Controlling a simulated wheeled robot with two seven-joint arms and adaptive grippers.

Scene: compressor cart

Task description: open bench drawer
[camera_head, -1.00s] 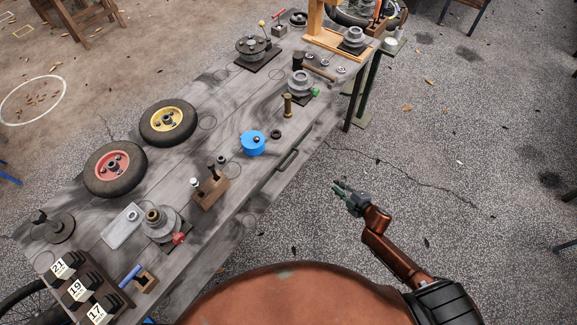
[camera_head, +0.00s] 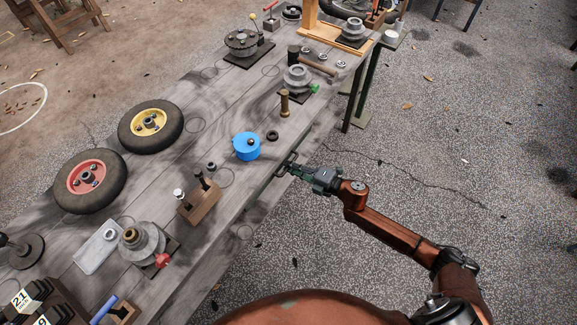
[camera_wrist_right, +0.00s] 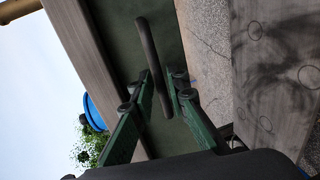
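The bench drawer has a dark green front (camera_wrist_right: 110,25) under the bench top edge and appears shut. Its dark bar handle (camera_head: 283,164) is on the bench's near side. The handle also shows in the right wrist view (camera_wrist_right: 149,45), running between my fingers. My right gripper (camera_head: 294,168) is at the handle in the head view. In the wrist view its two green fingers (camera_wrist_right: 161,80) stand on either side of the bar, open, with a small gap visible. My left gripper is not in view.
The grey wooden bench (camera_head: 225,115) carries a blue round container (camera_head: 246,147), a brass-coloured cylinder (camera_head: 284,103), a wooden block with pegs (camera_head: 198,200) and two wheels (camera_head: 151,127). The speckled floor (camera_head: 430,140) right of the bench is mostly clear.

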